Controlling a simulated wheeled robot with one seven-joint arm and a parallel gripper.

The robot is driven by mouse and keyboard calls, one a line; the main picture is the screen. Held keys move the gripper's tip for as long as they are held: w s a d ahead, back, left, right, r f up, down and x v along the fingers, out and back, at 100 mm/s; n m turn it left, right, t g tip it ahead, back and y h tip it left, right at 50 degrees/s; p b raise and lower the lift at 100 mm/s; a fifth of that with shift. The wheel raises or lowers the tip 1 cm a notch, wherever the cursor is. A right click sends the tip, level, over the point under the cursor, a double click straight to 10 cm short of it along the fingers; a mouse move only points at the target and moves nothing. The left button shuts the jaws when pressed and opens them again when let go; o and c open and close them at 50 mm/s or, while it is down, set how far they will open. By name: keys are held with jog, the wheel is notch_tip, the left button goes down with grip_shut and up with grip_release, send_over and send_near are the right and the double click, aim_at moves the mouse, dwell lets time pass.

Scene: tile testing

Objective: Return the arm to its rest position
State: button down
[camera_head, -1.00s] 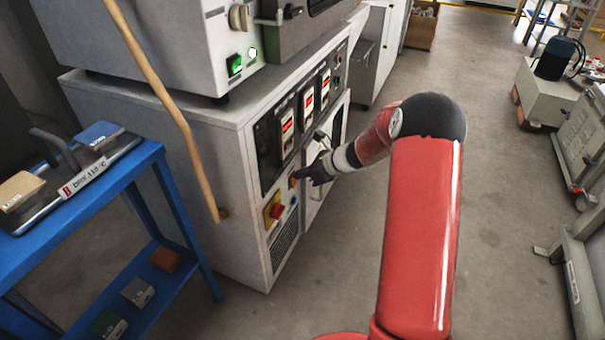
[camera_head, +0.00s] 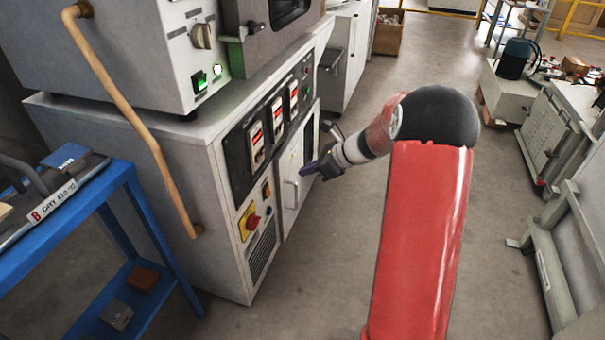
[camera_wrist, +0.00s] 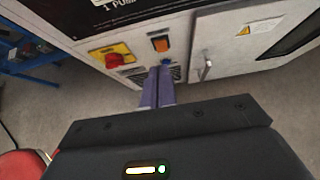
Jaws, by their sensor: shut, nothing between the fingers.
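My gripper (camera_head: 308,171) is at the end of my red and black arm, in front of the cabinet's right-hand door in the head view. Its fingers point left towards the cabinet front. In the wrist view the two purple-grey fingers of my gripper (camera_wrist: 158,88) lie side by side, shut with nothing between them. The white and grey cabinet (camera_head: 150,190) carries a red knob on a yellow plate (camera_head: 250,221) and an orange switch (camera_head: 266,190). In the wrist view the orange switch (camera_wrist: 161,44) is just beyond the fingertips, with a visible gap.
A blue table (camera_head: 75,223) stands at the left with a tray on it. The white door has a handle (camera_head: 293,192). Grey equipment (camera_head: 560,250) stands at the far right. The floor between (camera_head: 500,190) is clear.

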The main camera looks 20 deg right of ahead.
dwell(0.4)
jog(key=s+a+r+n+g+h, duration=0.1)
jog(key=s+a+r+n+h, duration=0.1)
jog(key=s+a+r+n, duration=0.35)
jog(key=s+a+r+n+g+h, duration=0.1)
jog(key=s+a+r+n, duration=0.1)
jog(key=s+r+n, duration=0.55)
jog(key=s+n+t+h, duration=0.1)
jog(key=s+n+h, duration=0.4)
jog(key=s+n, duration=0.7)
jog(key=s+d, duration=0.1)
jog(key=s, duration=0.8)
jog(key=shift+r, duration=0.35)
